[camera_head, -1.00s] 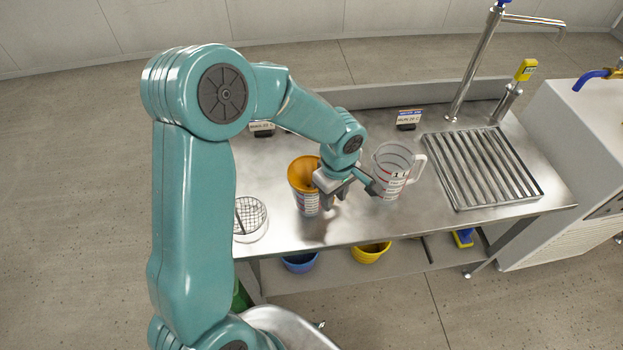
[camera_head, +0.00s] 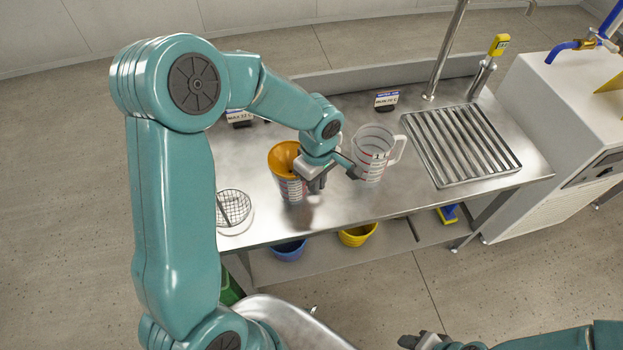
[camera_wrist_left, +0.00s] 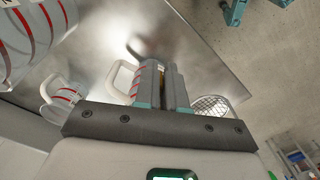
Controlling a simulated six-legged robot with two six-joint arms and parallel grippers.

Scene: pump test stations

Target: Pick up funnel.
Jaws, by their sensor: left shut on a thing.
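The orange funnel (camera_head: 284,157) sits in the mouth of a clear measuring jug (camera_head: 291,190) with red marks on the steel bench. My left gripper (camera_head: 313,183) is at the right side of the funnel and jug, shut on the funnel. In the left wrist view its two fingers (camera_wrist_left: 174,88) are close together with a thin orange-yellow strip between them. Most of the funnel is hidden there. My right gripper (camera_head: 422,341) shows at the bottom edge, away from the bench; its jaws are unclear.
A larger measuring jug (camera_head: 372,155) stands close to the right of my left gripper. A wire-mesh basket (camera_head: 233,208) is at the bench's left front. A drain grate (camera_head: 460,145) and taps are at the right. Blue (camera_head: 289,250) and yellow (camera_head: 358,235) bowls sit on the lower shelf.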

